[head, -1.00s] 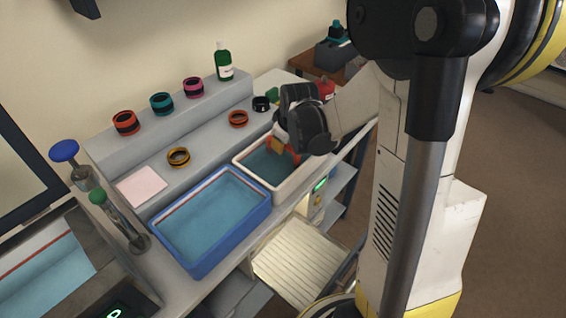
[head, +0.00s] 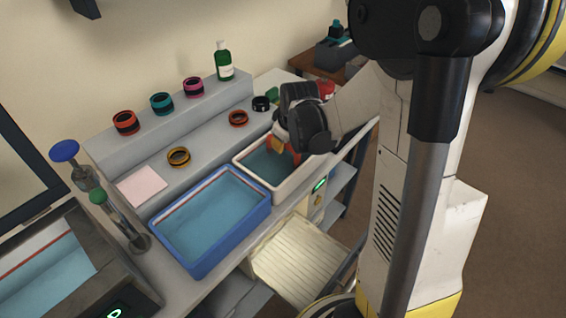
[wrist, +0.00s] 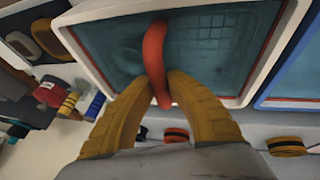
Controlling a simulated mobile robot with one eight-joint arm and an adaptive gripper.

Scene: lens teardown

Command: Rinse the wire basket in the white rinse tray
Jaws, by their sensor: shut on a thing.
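The white rinse tray (head: 240,167) stands to the right of the blue tray and holds dark teal liquid. My gripper (head: 284,146) is over the tray's far right part, pointing down. In the wrist view its two tan fingers (wrist: 161,84) are shut on a red curved handle (wrist: 154,45). The wire basket (wrist: 212,45) shows only as a faint grid under the liquid, beside the handle. In the head view my gripper hides most of the handle, and the basket cannot be made out.
The blue tray (head: 177,258) with light blue liquid adjoins on the left. Several coloured rings, including a red-orange one (head: 238,118), sit on the bench and raised shelf behind. A green bottle (head: 224,62) stands at the back. A pink pad (head: 141,187) lies left.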

